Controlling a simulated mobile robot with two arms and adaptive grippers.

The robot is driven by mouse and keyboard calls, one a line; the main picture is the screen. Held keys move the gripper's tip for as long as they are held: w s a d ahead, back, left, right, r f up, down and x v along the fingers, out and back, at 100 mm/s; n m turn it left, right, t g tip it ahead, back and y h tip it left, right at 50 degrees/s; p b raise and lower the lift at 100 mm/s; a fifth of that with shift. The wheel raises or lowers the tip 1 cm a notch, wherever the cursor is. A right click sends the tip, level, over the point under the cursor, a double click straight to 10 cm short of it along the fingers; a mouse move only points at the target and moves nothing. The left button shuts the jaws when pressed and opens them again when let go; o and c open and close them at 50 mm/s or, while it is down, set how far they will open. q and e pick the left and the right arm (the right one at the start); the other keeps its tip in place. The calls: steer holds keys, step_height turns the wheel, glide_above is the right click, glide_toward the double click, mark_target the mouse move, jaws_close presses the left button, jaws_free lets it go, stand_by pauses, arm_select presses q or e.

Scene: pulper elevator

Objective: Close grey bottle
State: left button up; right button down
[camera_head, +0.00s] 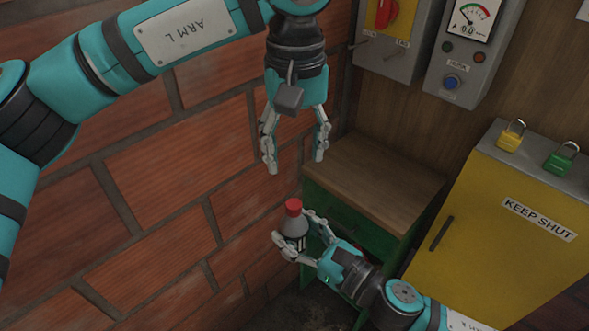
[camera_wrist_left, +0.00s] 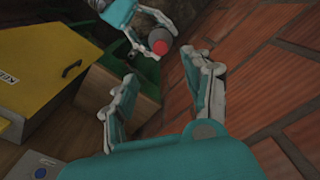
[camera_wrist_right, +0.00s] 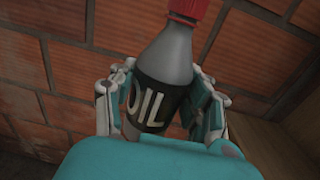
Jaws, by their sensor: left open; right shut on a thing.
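The grey bottle (camera_head: 295,224) has a red cap (camera_head: 293,207) on its top and a black label reading OIL (camera_wrist_right: 151,104). My right gripper (camera_head: 291,246) is shut around the bottle's labelled body and holds it roughly upright, slightly tilted. The red cap also shows in the right wrist view (camera_wrist_right: 188,8), cut by the top edge. Whether the cap is screwed tight cannot be told. My left gripper (camera_head: 294,165) is open and empty, pointing down above the bottle, apart from the cap. In the left wrist view the red cap (camera_wrist_left: 159,47) lies beyond the open fingers.
A green cabinet with a wooden top (camera_head: 385,180) stands behind the bottle to the right. A yellow KEEP SHUT cabinet (camera_head: 500,240) bears yellow and green padlocks. A brick wall (camera_head: 150,215) is at left. Control boxes (camera_head: 470,50) hang on the wooden wall.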

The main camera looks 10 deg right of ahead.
arm_select(q)
steer(key=shift+r, duration=0.55)
